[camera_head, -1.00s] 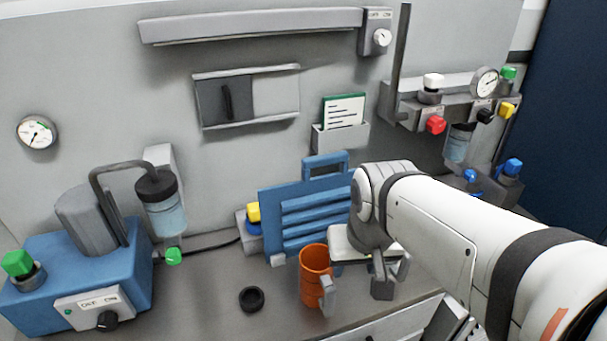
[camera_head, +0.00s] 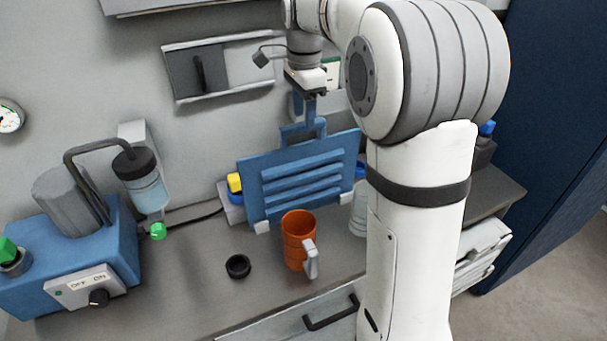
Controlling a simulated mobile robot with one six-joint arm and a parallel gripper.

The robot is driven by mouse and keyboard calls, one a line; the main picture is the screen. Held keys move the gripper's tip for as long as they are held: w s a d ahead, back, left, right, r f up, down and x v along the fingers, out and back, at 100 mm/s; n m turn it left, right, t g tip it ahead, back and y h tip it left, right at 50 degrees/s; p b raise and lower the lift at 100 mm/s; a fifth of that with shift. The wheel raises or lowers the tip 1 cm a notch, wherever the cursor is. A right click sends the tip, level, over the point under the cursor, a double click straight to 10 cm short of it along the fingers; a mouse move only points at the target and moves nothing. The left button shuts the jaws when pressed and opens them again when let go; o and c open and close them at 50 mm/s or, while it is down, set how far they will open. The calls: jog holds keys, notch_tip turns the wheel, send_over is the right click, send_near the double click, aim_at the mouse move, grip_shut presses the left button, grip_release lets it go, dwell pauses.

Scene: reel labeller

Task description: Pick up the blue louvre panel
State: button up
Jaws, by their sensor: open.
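The blue louvre panel (camera_head: 258,190) stands upright near the wall at the back of the bench, with slats across its face and a loop handle (camera_head: 303,132) on top. My gripper (camera_head: 309,108) points down just above that handle, with its jaws open. The fingers are small and partly overlap in this view, so I cannot tell whether they touch or straddle the handle. The panel's right edge lies close to my arm in the picture. Small pale feet show under the panel.
An orange mug (camera_head: 297,238) stands in front of the panel, and a black ring (camera_head: 238,267) lies left of it. A blue pump unit (camera_head: 75,255) stands at the left. A yellow-capped item (camera_head: 235,183) is beside the panel's left edge. Bare bench lies front left.

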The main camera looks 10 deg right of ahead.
aim_at(303, 143)
notch_tip(303, 143, down, 7)
jog(key=shift+a+p, duration=0.15)
jog(key=shift+p, duration=0.3)
jog(key=shift+c, duration=0.5)
grip_shut()
jog(key=shift+r, duration=0.1)
dwell(0.6)
